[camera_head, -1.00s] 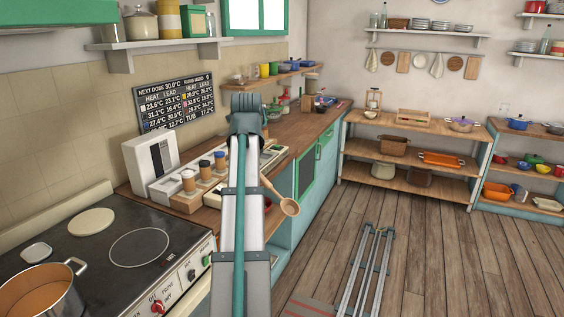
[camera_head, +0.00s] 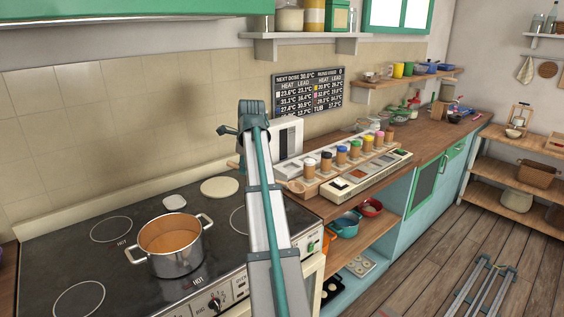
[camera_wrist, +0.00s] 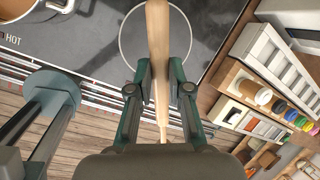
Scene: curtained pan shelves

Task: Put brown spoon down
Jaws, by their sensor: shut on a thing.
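My gripper (camera_wrist: 159,88) is shut on the brown spoon (camera_wrist: 158,40) in the wrist view. The pale wooden handle runs between the fingers and up past the top edge of the picture, over the dark stove top. The spoon is held above the surface. The spoon's bowl end is not clear in the wrist view. In the head view my arm hides most of the gripper and spoon. My gripper is between the stove and the rack of jars there.
A steel pot (camera_head: 175,262) with orange liquid stands on the stove (camera_head: 110,275), left of my arm. A rack of several small jars (camera_head: 341,155) and a white box (camera_head: 287,138) are on the counter to the right. The stove's back area is mostly clear.

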